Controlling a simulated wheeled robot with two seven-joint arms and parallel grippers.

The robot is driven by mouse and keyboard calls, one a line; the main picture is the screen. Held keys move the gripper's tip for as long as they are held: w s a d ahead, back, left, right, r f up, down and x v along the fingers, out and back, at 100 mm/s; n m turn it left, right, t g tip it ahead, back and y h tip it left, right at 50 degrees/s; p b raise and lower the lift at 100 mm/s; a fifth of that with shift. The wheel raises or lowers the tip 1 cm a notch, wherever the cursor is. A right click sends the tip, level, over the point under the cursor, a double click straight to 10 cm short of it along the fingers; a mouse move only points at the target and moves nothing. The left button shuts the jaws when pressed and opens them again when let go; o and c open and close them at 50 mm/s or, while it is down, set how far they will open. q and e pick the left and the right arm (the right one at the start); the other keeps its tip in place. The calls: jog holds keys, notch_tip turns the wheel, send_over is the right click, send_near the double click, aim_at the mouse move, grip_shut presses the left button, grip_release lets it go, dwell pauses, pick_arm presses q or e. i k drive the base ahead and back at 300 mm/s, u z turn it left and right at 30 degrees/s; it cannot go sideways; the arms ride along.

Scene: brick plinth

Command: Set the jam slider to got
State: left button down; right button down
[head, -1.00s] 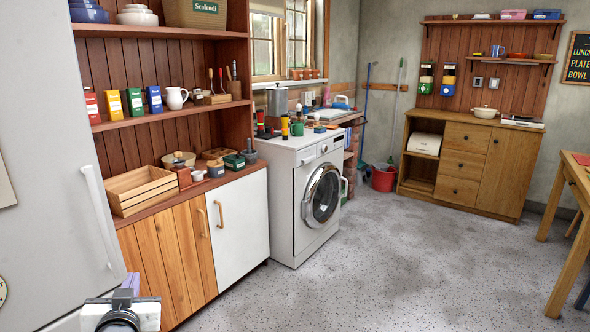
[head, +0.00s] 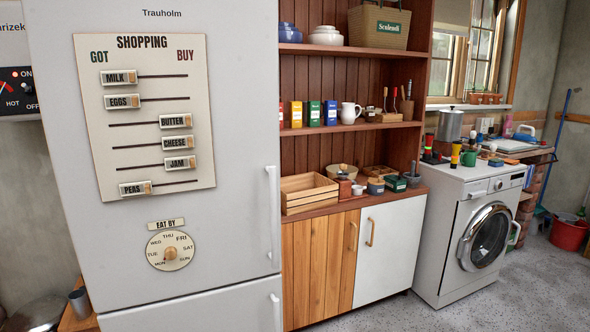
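The shopping board (head: 150,118) is fixed to the front of the light grey fridge (head: 235,225), left of centre. GOT is printed at its upper left and BUY at its upper right. The jam slider (head: 180,163) is at the right end of its slot, on the BUY side. The butter slider (head: 174,121) and cheese slider (head: 177,145) above it are also at the right. The milk slider (head: 119,77), eggs slider (head: 122,101) and peas slider (head: 135,188) are at the left, under GOT. Neither gripper is in view.
An eat-by dial (head: 170,250) is below the board. The fridge handle (head: 272,215) sticks out at the door's right edge. A wooden shelf unit (head: 340,70) and a washing machine (head: 465,235) stand to the right. Speckled floor (head: 535,290) is clear at lower right.

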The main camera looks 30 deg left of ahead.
aim_at(177, 163)
jog(key=u, duration=1.65)
jog(key=k, duration=0.65)
jog(key=z, duration=0.6)
jog(key=i, duration=1.45)
jog(key=u, duration=0.8)
